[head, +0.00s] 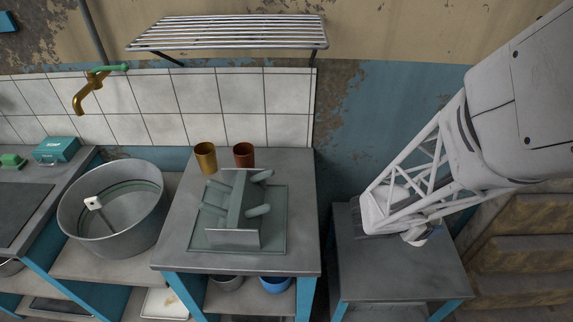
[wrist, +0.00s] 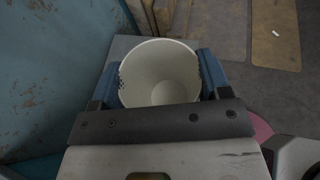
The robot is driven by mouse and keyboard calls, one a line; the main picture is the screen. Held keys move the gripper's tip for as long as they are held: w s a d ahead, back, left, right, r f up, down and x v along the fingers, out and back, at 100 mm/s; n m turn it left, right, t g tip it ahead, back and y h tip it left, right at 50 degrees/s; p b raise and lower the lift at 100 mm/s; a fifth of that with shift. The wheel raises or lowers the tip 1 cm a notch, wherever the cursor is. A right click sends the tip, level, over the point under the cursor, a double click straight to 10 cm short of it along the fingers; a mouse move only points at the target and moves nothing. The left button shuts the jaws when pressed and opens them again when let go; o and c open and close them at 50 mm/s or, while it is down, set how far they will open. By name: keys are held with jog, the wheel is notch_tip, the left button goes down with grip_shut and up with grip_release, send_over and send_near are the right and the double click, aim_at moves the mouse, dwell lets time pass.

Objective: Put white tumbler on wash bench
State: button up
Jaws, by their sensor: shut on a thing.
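The white tumbler (wrist: 160,75) sits between the two blue fingers of my gripper (wrist: 160,82) in the wrist view, open end facing the camera. The fingers are shut on it from both sides. In the head view my gripper (head: 405,235) is over the low grey table at the right, and a small white part of the tumbler (head: 421,238) shows beneath it. I cannot tell whether the tumbler touches the tabletop. No bench is labelled; the grey bench with the rack (head: 170,245) stands in the middle, left of the low table.
A green drying rack (head: 270,240) stands on the middle bench. A yellow cup (head: 205,158) and a brown cup (head: 244,155) stand behind it. A round metal tub (head: 115,232) is at the left. The low table (head: 375,285) has bare room. A wire shelf (head: 230,33) hangs above.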

notch_tip(320, 180, up, 6)
jog(key=s+a+f+m+g+y, duration=0.5)
jog(key=a+f+m+g, duration=0.25)
jog(key=m+g, duration=0.7)
jog(key=w+a+m+g+y, duration=0.1)
jog(key=a+m+g+y, duration=0.2)
jog(key=a+m+y, duration=0.6)
jog(key=w+a+r+m+t+y, duration=0.4)
jog(key=w+a+m+t+y, duration=0.25)
jog(key=w+a+m, duration=0.2)
jog(key=w+a+r+m+t+y, duration=0.4)
jog(key=w+a+m+t+y, duration=0.25)
jog(key=w, duration=0.25)
jog(key=shift+m+t+h, duration=0.3)
jog(key=shift+m+t, duration=0.05)
notch_tip(320, 180, down, 6)
jog(key=shift+w+a+r, duration=0.1)
jog(key=shift+w+r, duration=0.05)
jog(key=shift+r, duration=0.05)
